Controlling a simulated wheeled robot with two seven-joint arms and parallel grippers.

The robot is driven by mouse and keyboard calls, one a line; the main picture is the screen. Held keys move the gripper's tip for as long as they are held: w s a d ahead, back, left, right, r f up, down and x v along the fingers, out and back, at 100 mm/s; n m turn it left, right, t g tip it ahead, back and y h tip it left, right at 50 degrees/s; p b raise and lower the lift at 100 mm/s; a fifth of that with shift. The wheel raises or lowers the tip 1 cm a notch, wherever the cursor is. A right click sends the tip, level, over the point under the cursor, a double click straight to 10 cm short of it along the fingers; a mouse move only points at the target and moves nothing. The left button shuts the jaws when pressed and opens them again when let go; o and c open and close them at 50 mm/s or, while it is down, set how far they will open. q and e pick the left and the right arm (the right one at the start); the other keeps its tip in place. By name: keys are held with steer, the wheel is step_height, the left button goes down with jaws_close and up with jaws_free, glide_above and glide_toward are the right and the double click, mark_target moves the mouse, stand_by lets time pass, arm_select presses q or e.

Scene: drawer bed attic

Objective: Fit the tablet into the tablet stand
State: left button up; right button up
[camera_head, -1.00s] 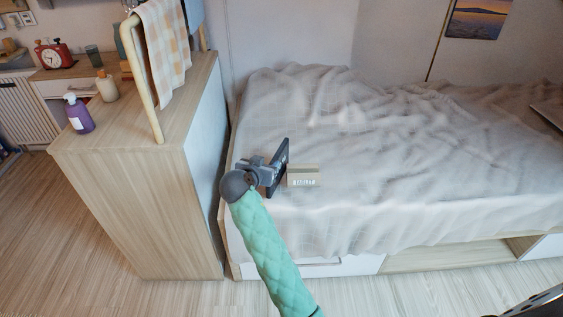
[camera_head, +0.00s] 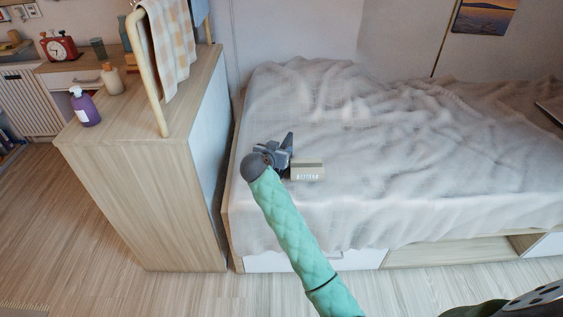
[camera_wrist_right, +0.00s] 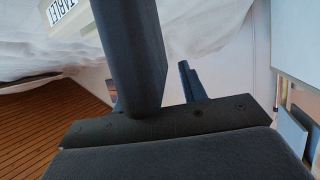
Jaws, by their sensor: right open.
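The tablet stand (camera_head: 308,174), a small beige block with white lettering, sits on the bed near its left front edge. In the right wrist view its lettered face (camera_wrist_right: 63,14) shows at the top left. No tablet shows in the stand. My right gripper (camera_head: 284,147) is open just left of and slightly behind the stand, over the bed; I see nothing between its fingers. I cannot clearly identify the tablet. A dark flat object (camera_head: 551,110) lies at the bed's right side, cut off by the picture edge; I cannot tell what it is. My left gripper is out of view.
The bed (camera_head: 390,160) has a rumpled pale cover with much free room right of the stand. A wooden cabinet (camera_head: 140,190) stands close at the left, with a purple bottle (camera_head: 86,110) and a rail holding a checked towel (camera_head: 168,45).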

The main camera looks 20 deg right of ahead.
steer(key=shift+c, duration=0.4)
jaws_close()
